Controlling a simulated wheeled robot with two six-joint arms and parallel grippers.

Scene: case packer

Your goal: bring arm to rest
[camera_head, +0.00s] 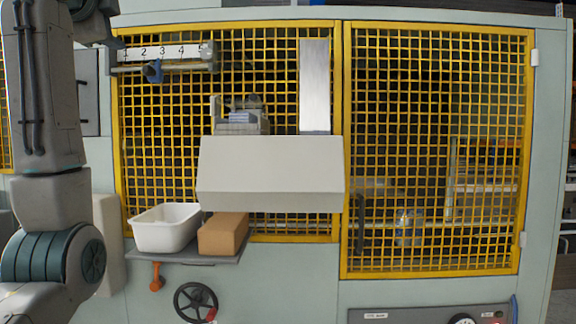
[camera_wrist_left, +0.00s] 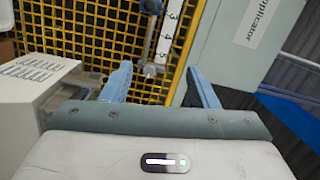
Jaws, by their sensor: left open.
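My left arm (camera_head: 48,110) rises along the left edge of the head view, bent at the elbow. Its wrist end shows at the top left, partly cut off by the frame. My left gripper (camera_wrist_left: 159,70) shows in the left wrist view with its two blue fingers spread apart and nothing between them. Beyond the fingers is a numbered scale (camera_wrist_left: 167,38) on the yellow guard. My right gripper is not in view.
Yellow mesh guards (camera_head: 435,120) cover the machine front. A pale hood (camera_head: 270,175) juts out in the middle. A white tub (camera_head: 166,228) and a brown box (camera_head: 222,233) sit on a small shelf. A black handwheel (camera_head: 195,302) is below. A pale box (camera_wrist_left: 35,85) shows left in the wrist view.

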